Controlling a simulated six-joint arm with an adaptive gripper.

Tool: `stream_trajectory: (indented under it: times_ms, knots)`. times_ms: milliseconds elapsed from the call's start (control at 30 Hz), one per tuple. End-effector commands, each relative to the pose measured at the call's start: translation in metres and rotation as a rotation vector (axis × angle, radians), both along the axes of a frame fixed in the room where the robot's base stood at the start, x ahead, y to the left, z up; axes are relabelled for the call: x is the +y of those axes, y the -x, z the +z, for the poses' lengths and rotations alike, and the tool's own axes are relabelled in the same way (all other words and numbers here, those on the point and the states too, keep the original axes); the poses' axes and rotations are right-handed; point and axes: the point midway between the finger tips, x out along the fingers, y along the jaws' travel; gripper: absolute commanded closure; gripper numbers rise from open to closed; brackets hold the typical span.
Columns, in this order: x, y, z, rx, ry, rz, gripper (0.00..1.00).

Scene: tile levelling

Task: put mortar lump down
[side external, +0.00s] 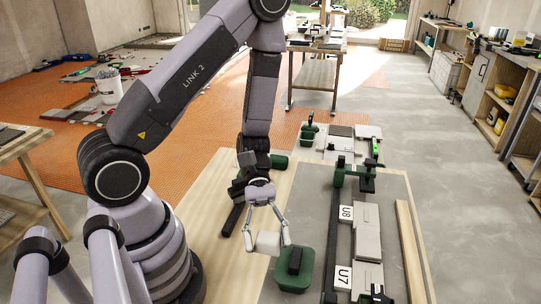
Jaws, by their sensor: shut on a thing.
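My gripper (267,236) points down over the work board, its two fingers spread around a pale, whitish block, which appears to be the mortar lump (268,244). The fingers are shut on its sides. The lump is just left of a green tray-like item with a black grip (293,270), and in this view its right edge is close to that item. I cannot tell whether the lump touches the board below.
To the right, a black rail (331,232) runs along grey tiles (367,235), with white tags U8 (346,213) and U7 (343,277). A green bracket (352,178) spans the rail's far end. A wooden strip (411,250) lies at the far right. Bare board (225,250) is left of the lump.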

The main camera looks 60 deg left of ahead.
Motion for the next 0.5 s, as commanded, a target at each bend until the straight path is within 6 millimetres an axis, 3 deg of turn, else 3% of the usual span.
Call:
stream_trajectory:
  times_ms: [100, 300, 500]
  knots:
    - [0.016, 0.032, 0.004, -0.002, 0.000, -0.263, 0.85]
    - [0.065, 0.070, 0.001, 0.004, 0.001, -0.718, 0.85]
    - [0.132, 0.074, -0.012, 0.006, 0.001, -1.183, 0.85]
